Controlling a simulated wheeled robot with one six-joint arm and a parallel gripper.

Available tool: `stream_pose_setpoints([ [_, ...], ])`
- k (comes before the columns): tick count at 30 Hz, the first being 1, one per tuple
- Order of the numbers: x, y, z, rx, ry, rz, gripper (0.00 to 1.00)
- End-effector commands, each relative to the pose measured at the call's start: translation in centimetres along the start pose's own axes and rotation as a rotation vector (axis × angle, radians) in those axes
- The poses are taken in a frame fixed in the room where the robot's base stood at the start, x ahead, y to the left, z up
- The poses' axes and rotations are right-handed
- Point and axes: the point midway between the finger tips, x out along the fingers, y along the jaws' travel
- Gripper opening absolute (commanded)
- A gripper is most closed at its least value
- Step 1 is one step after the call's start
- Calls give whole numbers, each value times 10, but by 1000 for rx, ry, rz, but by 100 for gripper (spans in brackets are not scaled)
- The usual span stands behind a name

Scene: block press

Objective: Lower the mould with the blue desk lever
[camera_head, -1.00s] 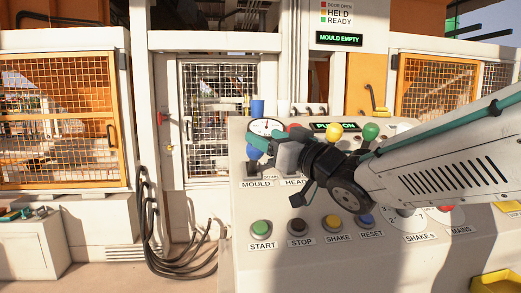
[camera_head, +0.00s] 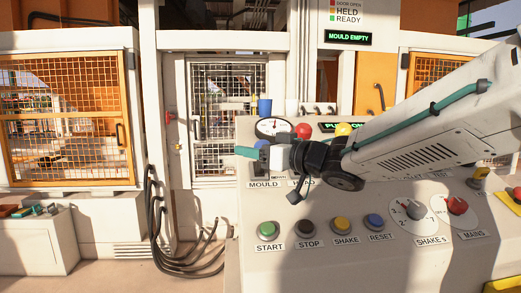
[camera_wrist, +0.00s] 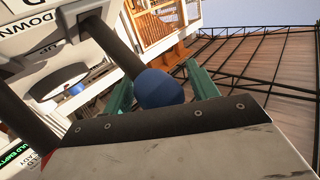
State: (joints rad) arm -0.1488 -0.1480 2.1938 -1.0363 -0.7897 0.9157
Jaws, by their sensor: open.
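The blue lever's round knob (camera_wrist: 158,90) shows large in the wrist view on a dark shaft. It lies between the two teal fingers of my gripper (camera_wrist: 160,82). The fingers are open, one on each side of it; I cannot tell whether either touches it. In the head view my gripper (camera_head: 250,151) is over the left end of the desk, above the MOULD label (camera_head: 263,184). There the gripper hides most of the lever. The screen (camera_head: 347,37) reads MOULD EMPTY.
A red knob (camera_head: 303,130) and a yellow knob (camera_head: 343,129) stand close right of my gripper. A round gauge (camera_head: 272,128) is just behind it. Push buttons such as the green START (camera_head: 268,229) line the desk front. A caged door (camera_head: 225,110) stands behind.

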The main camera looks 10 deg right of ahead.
Motion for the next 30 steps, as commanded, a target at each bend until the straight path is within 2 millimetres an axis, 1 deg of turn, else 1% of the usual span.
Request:
stream_pose_setpoints([
  [3, 4, 0, 0, 0, 0, 0, 59],
  [9, 4, 0, 0, 0, 0, 1, 59],
  [10, 4, 0, 0, 0, 0, 1, 53],
  [11, 4, 0, 0, 0, 0, 1, 45],
  [12, 4, 0, 0, 0, 0, 1, 34],
  [14, 4, 0, 0, 0, 0, 1, 17],
  [15, 4, 0, 0, 0, 0, 1, 6],
  [16, 4, 0, 0, 0, 0, 1, 0],
  [20, 6, 2, -3, 0, 1, 1, 0],
  [26, 22, 18, -18, -1, 0, 2, 0],
  [30, 23, 21, -19, 1, -2, 4, 0],
])
